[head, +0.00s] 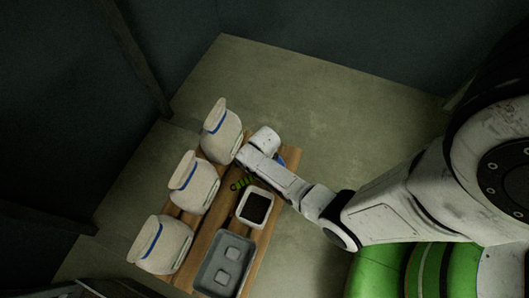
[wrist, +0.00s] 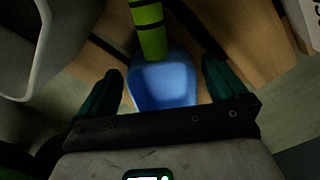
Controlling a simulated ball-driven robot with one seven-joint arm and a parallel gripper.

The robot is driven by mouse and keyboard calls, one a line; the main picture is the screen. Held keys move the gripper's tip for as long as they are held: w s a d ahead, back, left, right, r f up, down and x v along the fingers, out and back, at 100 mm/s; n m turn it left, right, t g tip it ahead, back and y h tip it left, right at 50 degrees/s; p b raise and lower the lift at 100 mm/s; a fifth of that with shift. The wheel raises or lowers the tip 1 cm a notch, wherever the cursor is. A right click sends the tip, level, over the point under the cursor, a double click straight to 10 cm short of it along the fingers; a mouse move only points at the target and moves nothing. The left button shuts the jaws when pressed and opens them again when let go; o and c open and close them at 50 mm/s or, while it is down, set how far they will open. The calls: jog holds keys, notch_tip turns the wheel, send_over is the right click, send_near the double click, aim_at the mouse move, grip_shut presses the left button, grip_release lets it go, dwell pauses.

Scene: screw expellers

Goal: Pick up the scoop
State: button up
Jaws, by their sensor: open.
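The scoop has a blue pan (wrist: 165,82) and a green handle with black bands (wrist: 150,28). In the head view its handle (head: 240,184) shows left of my wrist, and a bit of blue shows on the wrist's right side. My gripper (wrist: 162,68) is open, with one dark green finger on each side of the blue pan in the wrist view. The fingers are apart from each other, and I cannot tell whether either touches the scoop. In the head view my wrist hides the fingers and most of the pan.
The scoop is at the wooden table (head: 207,232). A white container with dark contents (head: 242,210) and a grey tray (head: 207,272) with two raised blocks are nearer. Three pale sacks with blue bands (head: 195,187) line the left side. Open floor (head: 330,110) lies beyond.

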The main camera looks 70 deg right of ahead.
jog(key=shift+f+b, duration=0.3)
jog(key=shift+f, duration=0.65)
jog(key=shift+c, duration=0.4)
jog(key=c, duration=1)
notch_tip(320, 180, up, 10)
jog(key=f+p, duration=0.1)
jog(key=p, duration=0.5)
jog(key=s+d+f+m, duration=0.1)
jog(key=s+d, duration=0.4)
jog(key=d, duration=0.1)
jog(key=f+b, duration=0.6)
jog(key=shift+w+a+f, duration=0.2)
jog(key=shift+w+f, duration=0.1)
jog(key=shift+f+b, duration=0.45)
jog(key=shift+f, duration=0.2)
jog(key=o, duration=1.1)
